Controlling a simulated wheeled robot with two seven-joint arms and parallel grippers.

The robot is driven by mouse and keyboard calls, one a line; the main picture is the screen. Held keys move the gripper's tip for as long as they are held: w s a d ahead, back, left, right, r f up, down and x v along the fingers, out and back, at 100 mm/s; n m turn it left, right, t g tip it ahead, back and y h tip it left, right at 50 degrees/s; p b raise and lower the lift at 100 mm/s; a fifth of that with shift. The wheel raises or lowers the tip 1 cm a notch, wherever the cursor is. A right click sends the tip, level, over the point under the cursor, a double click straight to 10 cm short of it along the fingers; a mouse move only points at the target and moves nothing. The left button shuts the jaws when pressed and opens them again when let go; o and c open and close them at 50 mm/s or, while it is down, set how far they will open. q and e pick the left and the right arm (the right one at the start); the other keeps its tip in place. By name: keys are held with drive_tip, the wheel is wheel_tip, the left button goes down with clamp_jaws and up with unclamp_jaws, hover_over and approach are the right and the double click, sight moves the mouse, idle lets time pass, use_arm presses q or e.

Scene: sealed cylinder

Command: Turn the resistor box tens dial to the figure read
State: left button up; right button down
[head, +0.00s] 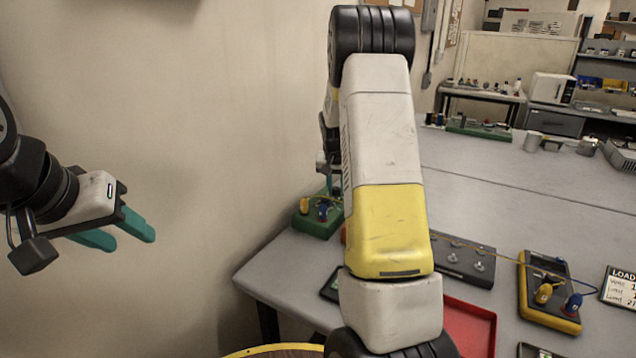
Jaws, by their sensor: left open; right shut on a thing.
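A green box (314,223) with a yellow and a blue plug stands at the near left edge of the grey table, in the head view. It appears to be the resistor box. Its right part is hidden behind my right arm, and I cannot read any figure on it. My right gripper (328,180) reaches down at the back of this box. It is shut on what seems to be a dial there, mostly hidden; which dial I cannot tell. My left gripper (122,232) is open and empty, in the air by the wall, away from the table.
A dark box with metal knobs (466,259), a yellow multimeter (541,275) with plugs and leads, a red tray (478,322) and a LOAD card (620,287) lie on the table (500,180). Another green unit (479,128) stands farther back. The middle of the table is clear.

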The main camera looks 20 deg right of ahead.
drive_tip(key=shift+a+m+g+h, duration=0.1)
drive_tip(key=shift+m+g+h, duration=0.25)
drive_tip(key=shift+m, duration=0.9)
drive_tip(key=shift+m+g+h, duration=0.35)
drive_tip(key=shift+m, duration=0.9)
drive_tip(key=c, duration=1.2)
unclamp_jaws()
drive_tip(key=shift+o, duration=0.2)
drive_tip(key=v, duration=0.7)
drive_tip(key=shift+a+r, duration=0.2)
drive_tip(key=shift+r, duration=0.15)
drive_tip(key=shift+s, duration=0.1)
